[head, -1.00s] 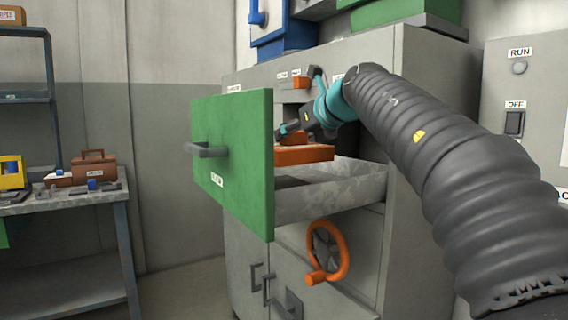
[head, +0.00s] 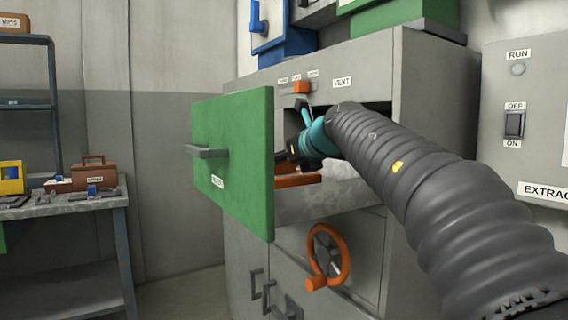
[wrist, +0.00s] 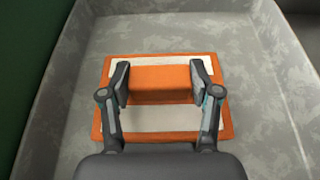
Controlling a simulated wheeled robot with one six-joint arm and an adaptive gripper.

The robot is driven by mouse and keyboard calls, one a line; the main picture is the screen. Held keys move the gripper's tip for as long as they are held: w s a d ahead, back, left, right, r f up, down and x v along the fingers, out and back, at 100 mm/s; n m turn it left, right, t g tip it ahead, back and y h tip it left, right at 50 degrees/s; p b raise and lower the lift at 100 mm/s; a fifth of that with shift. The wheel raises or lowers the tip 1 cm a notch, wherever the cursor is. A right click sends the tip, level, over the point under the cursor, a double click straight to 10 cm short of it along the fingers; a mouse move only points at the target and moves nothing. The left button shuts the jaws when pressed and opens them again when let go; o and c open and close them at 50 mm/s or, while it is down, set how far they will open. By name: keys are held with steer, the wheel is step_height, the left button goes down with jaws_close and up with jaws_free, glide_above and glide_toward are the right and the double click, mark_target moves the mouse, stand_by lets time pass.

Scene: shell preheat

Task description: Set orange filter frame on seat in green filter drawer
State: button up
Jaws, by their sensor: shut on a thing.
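The orange filter frame (wrist: 162,138) has pale panels and a raised orange block across its middle. My gripper (wrist: 160,82) is shut on that block, one finger at each side, in the wrist view. The frame is inside the green filter drawer, between its grey walls (wrist: 277,75). Whether it touches the drawer floor I cannot tell. In the head view the drawer's green front (head: 235,160) stands pulled out, and the frame (head: 298,180) shows low behind it, partly hidden. My gripper (head: 285,157) is mostly hidden there. No separate seat can be made out.
The drawer comes out of a grey cabinet (head: 433,110). An orange handwheel (head: 328,257) is below the drawer. A workbench (head: 75,203) with a brown toolbox (head: 94,172) stands at the left. A panel with a switch (head: 515,122) is at the right.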

steer(key=o, duration=1.4)
steer(key=shift+r, duration=0.1)
steer(key=v, duration=1.2)
